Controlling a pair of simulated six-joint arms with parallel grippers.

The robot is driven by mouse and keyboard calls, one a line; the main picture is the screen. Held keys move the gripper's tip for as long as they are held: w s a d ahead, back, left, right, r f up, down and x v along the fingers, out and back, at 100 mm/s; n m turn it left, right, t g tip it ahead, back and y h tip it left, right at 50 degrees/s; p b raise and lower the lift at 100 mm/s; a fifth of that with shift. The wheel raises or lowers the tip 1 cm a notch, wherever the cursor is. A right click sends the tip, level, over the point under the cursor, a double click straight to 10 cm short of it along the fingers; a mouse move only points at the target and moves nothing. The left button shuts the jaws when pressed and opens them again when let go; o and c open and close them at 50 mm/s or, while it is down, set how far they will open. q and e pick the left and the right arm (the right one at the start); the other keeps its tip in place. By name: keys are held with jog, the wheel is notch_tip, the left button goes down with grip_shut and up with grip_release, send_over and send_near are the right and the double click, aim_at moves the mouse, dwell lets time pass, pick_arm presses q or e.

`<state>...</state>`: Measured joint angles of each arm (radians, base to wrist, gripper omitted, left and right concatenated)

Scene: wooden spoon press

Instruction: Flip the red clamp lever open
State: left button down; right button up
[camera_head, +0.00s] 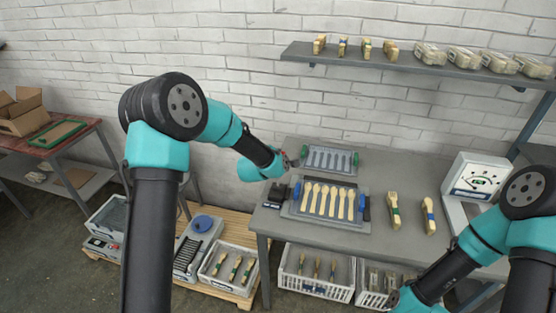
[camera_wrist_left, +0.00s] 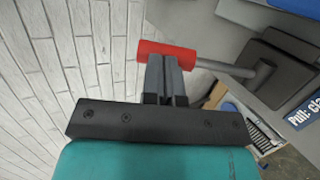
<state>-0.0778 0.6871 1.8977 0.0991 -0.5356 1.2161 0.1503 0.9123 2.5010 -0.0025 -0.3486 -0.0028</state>
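The red lever handle (camera_wrist_left: 166,51) sits at the end of a grey rod (camera_wrist_left: 240,71) in the left wrist view. My left gripper (camera_wrist_left: 166,60) has its fingers close together, with their tips overlapping the handle's lower edge. The handle runs across both fingers rather than between them; whether they touch it I cannot tell. In the head view my left gripper (camera_head: 288,162) is at the table's left back, beside the grey mould plate (camera_head: 328,148), where the lever is mostly hidden. My right arm comes in at lower right, its gripper outside the frame.
A lower mould (camera_head: 290,211) holds several wooden spoons. Bundled cutlery (camera_head: 428,216) and a dial gauge box (camera_head: 476,176) stand to the right. A blue label (camera_wrist_left: 305,115) shows by the lever. A shelf (camera_head: 400,61) overhangs the back. The table's right middle is partly clear.

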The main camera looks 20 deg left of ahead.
pick_arm(q)
jog(key=r+v, duration=0.1)
jog(key=v, duration=1.2)
jog(key=shift+r, duration=0.2)
jog(key=shift+a, duration=0.1)
jog(key=s+a+f+m+g, duration=0.2)
jog(key=s+f+m+g, duration=0.15)
jog(key=f, duration=0.45)
jog(key=s+a+f+m+g+h, duration=0.1)
jog(key=s+a+f+m+g, duration=0.1)
jog(key=s+f, duration=0.45)
jog(key=s+a+f+m+g, duration=0.2)
jog(key=f+m+g, duration=0.1)
jog(key=f, duration=0.6)
jog(key=s+d+f+m+g, duration=0.1)
jog(key=s+d+f+m, duration=0.2)
jog(key=s+f, duration=0.2)
jog(key=s+d+f+m+g, duration=0.2)
jog(key=s+d+f+m, duration=0.1)
jog(key=s, duration=0.6)
jog(key=shift+s+d+f, duration=0.35)
jog(key=shift+d+f, duration=0.25)
jog(key=shift+f, duration=0.4)
